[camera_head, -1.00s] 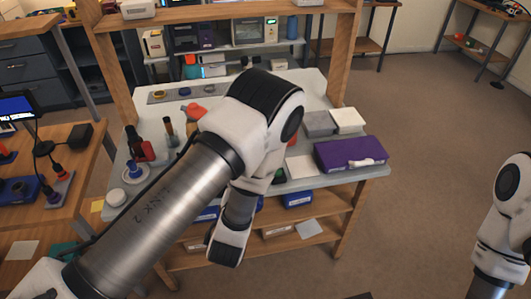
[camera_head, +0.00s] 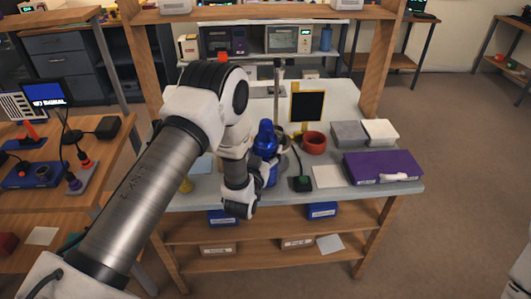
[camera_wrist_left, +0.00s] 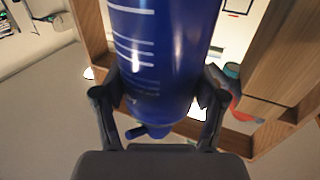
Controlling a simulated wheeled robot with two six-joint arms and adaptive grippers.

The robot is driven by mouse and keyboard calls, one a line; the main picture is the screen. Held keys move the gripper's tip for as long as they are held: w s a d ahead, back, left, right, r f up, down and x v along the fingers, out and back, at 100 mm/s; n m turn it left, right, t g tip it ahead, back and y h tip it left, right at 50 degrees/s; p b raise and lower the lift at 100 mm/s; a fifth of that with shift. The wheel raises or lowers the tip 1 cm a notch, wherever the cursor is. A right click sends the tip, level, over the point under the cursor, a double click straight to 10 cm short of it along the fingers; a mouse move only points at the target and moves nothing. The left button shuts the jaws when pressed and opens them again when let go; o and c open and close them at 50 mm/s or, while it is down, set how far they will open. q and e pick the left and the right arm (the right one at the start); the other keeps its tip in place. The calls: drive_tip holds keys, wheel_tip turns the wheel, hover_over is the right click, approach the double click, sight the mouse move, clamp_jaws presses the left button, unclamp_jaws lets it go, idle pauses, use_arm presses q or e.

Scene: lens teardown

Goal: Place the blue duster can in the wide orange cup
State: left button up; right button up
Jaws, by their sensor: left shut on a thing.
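My left gripper (camera_head: 256,163) is over the front of the grey workbench (camera_head: 340,188), shut on the blue duster can (camera_head: 265,140). The can looks upright in the head view; my wrist covers part of it. In the left wrist view the can (camera_wrist_left: 165,50) fills the space between the two fingers (camera_wrist_left: 158,98), with its nozzle end toward the palm. A reddish-orange cup (camera_head: 314,142) stands on the bench to the right of the can; I cannot tell whether it is the wide orange cup. My right gripper is out of view.
A black panel on a yellow stand (camera_head: 307,107) is behind the cup. A black button box (camera_head: 303,183), a white pad (camera_head: 328,176), a purple case (camera_head: 383,166) and grey and white blocks (camera_head: 350,133) lie to the right.

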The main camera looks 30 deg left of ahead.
use_arm(q)
drive_tip(key=shift+r, duration=0.1)
drive_tip(key=shift+s, duration=0.1)
drive_tip(key=o, duration=1.8)
